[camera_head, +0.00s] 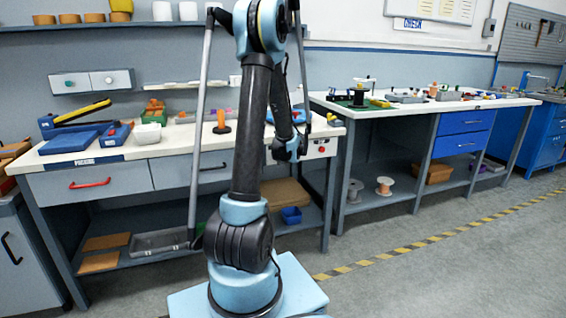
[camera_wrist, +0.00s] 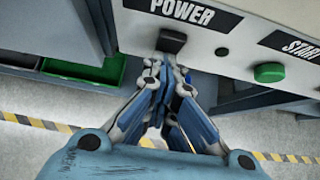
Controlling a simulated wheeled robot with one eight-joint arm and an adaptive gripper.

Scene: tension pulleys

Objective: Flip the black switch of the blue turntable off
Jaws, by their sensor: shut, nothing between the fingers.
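In the wrist view a black switch (camera_wrist: 172,41) sits on a pale panel (camera_wrist: 215,22), just under a black label reading POWER. My gripper (camera_wrist: 169,62) is shut, with its fingertips together and empty. The fingertips are right at the lower edge of the switch; I cannot tell whether they touch it. In the head view my gripper (camera_head: 292,152) is small, beside the panel (camera_head: 318,150) at the right end of the left bench. The switch is too small to tell there.
A green button (camera_wrist: 269,73) under a START label is to the right of the switch, with a small dark round part (camera_wrist: 221,52) between. In the head view a second white bench (camera_head: 440,103) stands to the right. The floor (camera_head: 430,260) in front is clear.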

